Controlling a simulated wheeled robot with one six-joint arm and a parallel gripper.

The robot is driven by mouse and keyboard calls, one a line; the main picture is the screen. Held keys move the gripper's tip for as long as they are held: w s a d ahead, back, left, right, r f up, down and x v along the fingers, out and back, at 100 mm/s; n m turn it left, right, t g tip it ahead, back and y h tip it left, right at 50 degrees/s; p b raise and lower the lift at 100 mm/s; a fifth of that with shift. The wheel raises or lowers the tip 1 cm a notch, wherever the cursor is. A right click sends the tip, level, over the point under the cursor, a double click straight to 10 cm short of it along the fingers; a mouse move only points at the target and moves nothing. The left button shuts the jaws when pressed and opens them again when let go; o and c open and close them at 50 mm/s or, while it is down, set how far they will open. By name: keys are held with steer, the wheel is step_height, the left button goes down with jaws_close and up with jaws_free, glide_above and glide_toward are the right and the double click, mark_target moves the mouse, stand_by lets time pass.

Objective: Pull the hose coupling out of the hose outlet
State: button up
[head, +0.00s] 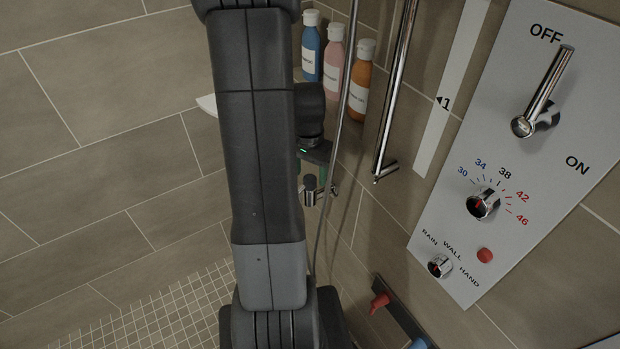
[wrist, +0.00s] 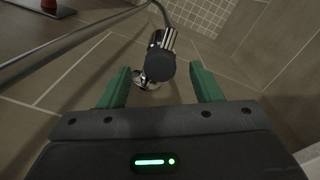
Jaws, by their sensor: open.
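The hose coupling (wrist: 168,40) shows in the wrist view as a ribbed chrome piece with a dark round end. A chrome fitting, apparently the hose outlet (wrist: 147,84), shows partly behind it. The dark end lies between the two green fingers of my gripper (wrist: 160,70), with a gap on each side. My gripper is open and holds nothing. In the head view, my gripper (head: 313,172) is at the wall, just above the small coupling (head: 310,184), and my arm covers part of the area. How deep the coupling sits in the outlet is hidden.
A grey hose (wrist: 85,45) runs across the wrist view's upper left. A chrome rail (head: 395,95) and bottles (head: 334,55) stand close to my gripper. A control panel (head: 530,150) is on the right. Red and blue hooks (head: 380,301) are lower down.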

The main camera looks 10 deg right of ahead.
mark_target(310, 178)
steer(key=shift+f, duration=1.5)
steer(key=c, duration=1.1)
steer(key=shift+r+p, duration=2.1)
steer(key=shift+r, duration=0.8)
steer(key=shift+r+p, duration=2.05)
steer(key=shift+r, duration=0.9)
